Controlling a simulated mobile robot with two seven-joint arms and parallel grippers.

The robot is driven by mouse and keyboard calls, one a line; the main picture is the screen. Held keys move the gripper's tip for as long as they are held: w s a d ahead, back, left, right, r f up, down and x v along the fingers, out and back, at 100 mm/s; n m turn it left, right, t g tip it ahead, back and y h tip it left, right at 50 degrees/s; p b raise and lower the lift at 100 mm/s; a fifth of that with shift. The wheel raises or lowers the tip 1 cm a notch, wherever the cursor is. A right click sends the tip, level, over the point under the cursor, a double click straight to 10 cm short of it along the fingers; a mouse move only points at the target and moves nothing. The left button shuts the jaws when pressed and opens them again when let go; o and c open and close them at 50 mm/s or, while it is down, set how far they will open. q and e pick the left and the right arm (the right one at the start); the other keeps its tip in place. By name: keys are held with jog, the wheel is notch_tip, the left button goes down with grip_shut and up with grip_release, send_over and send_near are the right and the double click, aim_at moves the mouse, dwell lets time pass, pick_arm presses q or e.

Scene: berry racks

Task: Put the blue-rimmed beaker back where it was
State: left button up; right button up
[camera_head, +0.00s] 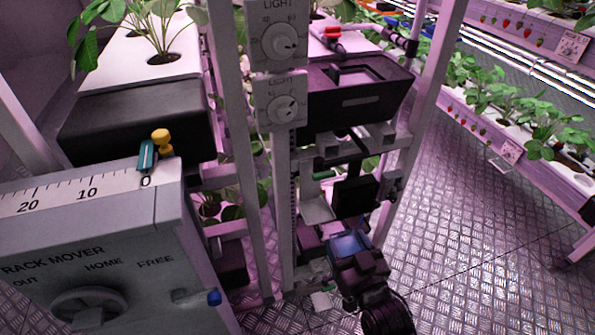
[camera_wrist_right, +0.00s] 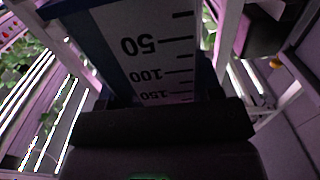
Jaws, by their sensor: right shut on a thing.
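The blue-rimmed beaker (camera_wrist_right: 150,50) fills the middle of the right wrist view, with a white scale marked 50, 100 and 150 and blue along its edge. In the head view its bluish top (camera_head: 350,243) shows low in the centre, beside the rack post. My right gripper (camera_head: 352,252) is shut on the beaker; its dark fingers (camera_wrist_right: 160,115) cross the wrist view below the scale. The beaker's lower part is hidden in the head view. My left gripper is not in view.
A pale bracket (camera_head: 317,208) is on the rack post just above the gripper. Dark boxes (camera_head: 355,95) hang above it. The grey rack mover panel (camera_head: 90,250) stands at the left. Metal floor (camera_head: 480,240) is open at the right, before another plant rack (camera_head: 500,140).

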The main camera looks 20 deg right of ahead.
pick_arm(q)
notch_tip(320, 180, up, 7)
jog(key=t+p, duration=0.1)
jog(key=p, duration=0.6)
pick_arm(e)
jog(key=s+r, duration=0.3)
jog(key=r, duration=1.4)
jog(key=shift+s+r+h, duration=0.2)
jog(key=shift+r+h, duration=0.1)
jog(key=shift+r, duration=0.05)
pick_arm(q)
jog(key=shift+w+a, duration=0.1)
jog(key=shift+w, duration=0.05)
pick_arm(e)
jog(key=shift+d+f, duration=0.1)
